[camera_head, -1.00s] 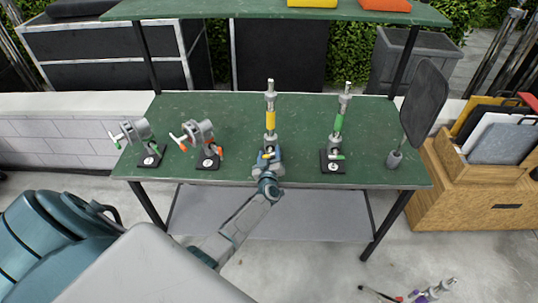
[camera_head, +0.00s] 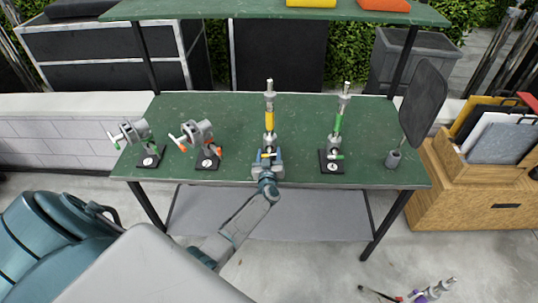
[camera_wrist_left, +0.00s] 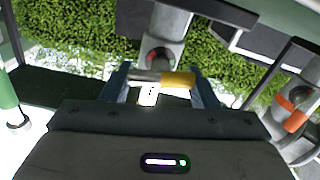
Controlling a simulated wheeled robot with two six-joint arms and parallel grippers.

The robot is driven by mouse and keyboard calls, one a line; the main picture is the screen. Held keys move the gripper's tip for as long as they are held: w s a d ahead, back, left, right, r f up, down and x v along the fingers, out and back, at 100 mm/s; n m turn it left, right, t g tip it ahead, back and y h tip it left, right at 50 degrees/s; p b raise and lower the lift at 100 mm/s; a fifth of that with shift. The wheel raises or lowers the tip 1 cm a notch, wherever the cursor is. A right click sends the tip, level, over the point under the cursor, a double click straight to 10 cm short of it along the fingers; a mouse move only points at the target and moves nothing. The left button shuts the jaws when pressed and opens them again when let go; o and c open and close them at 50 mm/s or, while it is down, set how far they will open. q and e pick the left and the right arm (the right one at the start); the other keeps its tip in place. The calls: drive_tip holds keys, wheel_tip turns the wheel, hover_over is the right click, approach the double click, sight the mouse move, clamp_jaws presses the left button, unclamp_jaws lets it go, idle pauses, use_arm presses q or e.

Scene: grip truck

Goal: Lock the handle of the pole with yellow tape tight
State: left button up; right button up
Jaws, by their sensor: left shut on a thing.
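The pole with yellow tape (camera_head: 269,121) stands upright on the green table, near its middle. Its yellow-tipped handle (camera_wrist_left: 178,79) lies crosswise between my left gripper's fingers in the left wrist view. My left gripper (camera_head: 267,156) is at the pole's base, shut on the handle. In the left wrist view the left gripper (camera_wrist_left: 163,88) has a finger on each side of the handle, and the grey pole base (camera_wrist_left: 160,50) is just beyond. The gripper hides part of the base in the head view. My right gripper is not in view.
A pole with green tape (camera_head: 338,124) stands to the right on the table. Two grey clamps, one with orange (camera_head: 201,134) and one with green (camera_head: 131,133) handle tips, stand to the left. A black paddle (camera_head: 424,103) is at the right edge. The table's front strip is mostly clear.

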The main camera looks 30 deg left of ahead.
use_arm(q)
drive_tip(key=o, duration=1)
drive_tip(key=shift+f, duration=0.1)
drive_tip(key=b+v, duration=0.1)
drive_tip(key=v, duration=0.9)
drive_tip(key=shift+s+d, duration=0.2)
drive_tip(key=shift+s, duration=0.15)
